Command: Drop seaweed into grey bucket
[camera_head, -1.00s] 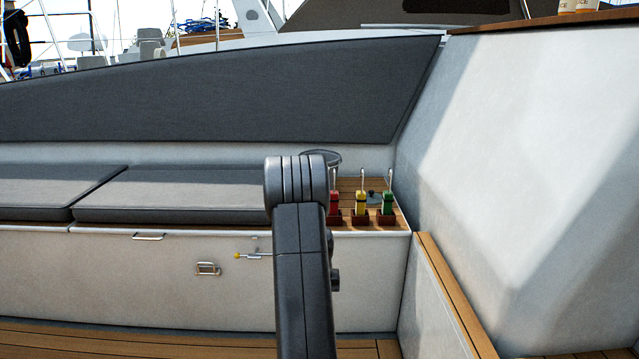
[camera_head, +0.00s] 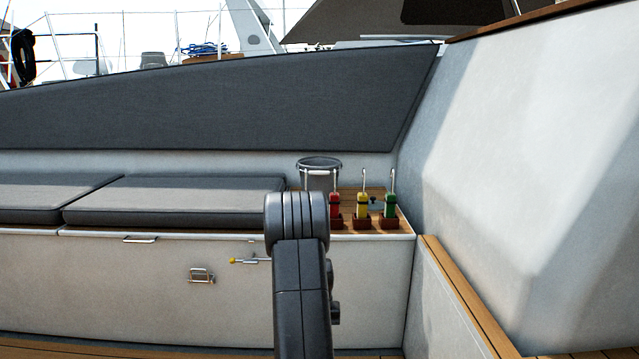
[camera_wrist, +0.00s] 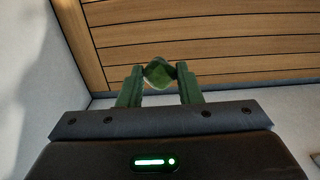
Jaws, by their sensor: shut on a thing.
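The grey bucket (camera_head: 319,165) stands upright on the wooden ledge at the end of the bench, in the head view. Its lower part is partly hidden behind my arm. In the wrist view my gripper (camera_wrist: 159,74) is shut on the green seaweed (camera_wrist: 158,72), a small clump pinched between the fingertips. The gripper and the seaweed do not show in the head view, where only my arm is seen in front of the bench. The inside of the bucket cannot be seen.
Red (camera_head: 335,206), yellow (camera_head: 362,206) and green (camera_head: 390,206) handled items stand in a row right of the bucket. Grey cushions (camera_head: 180,200) cover the bench to the left. A white sloped wall (camera_head: 530,180) closes off the right side. Slatted wood (camera_wrist: 210,45) lies beyond the gripper.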

